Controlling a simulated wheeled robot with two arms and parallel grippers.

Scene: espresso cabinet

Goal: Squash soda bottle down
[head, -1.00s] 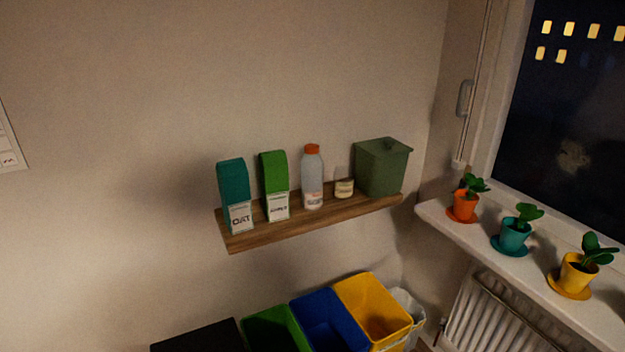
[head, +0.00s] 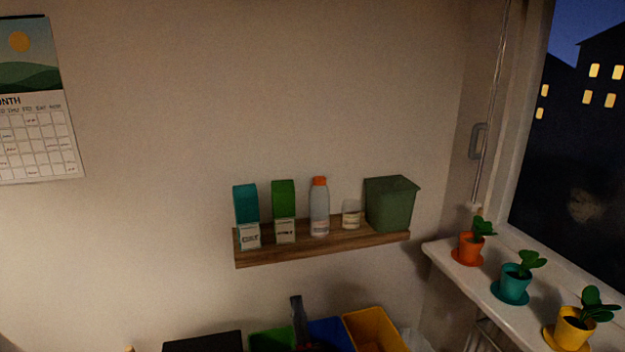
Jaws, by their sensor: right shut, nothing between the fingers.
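My left gripper is not in view.
A teal carton (head: 246,205), a green carton (head: 284,199), a small jar (head: 351,214) and a green lidded box (head: 391,205) share the shelf. Below are a green bin (head: 270,340), a blue bin (head: 335,333) and a yellow bin (head: 375,328). Potted plants line the windowsill (head: 470,279) at right.

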